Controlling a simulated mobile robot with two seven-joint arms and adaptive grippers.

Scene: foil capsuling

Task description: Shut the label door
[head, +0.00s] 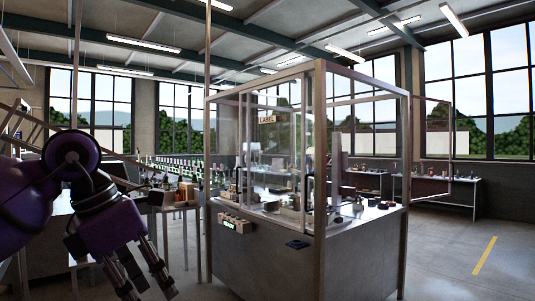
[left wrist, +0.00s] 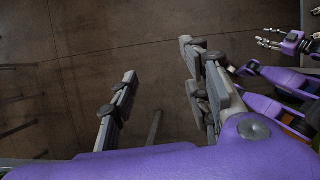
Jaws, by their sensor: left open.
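A metal-framed glass enclosure (head: 320,68) stands on a grey cabinet. A sign reading LABEL (head: 266,117) shows through or on its front-left glass. A framed clear panel (head: 451,150) stands out past the enclosure's right corner post, as a door swung open would. I cannot tell its hinge. My left gripper (head: 153,293) is low at the left in the head view, open, empty and well apart from the enclosure. Its spread fingers also show in the left wrist view (left wrist: 158,58), above bare floor. My right gripper (left wrist: 268,37) shows small at that view's upper right; its opening is unclear.
A button box (head: 235,223) is on the cabinet's front-left side. Small items stand inside the enclosure. A line of bottles (head: 175,165) is behind it at left. A workbench (head: 445,187) stands at the back right. The floor (head: 450,245) right of the cabinet is clear.

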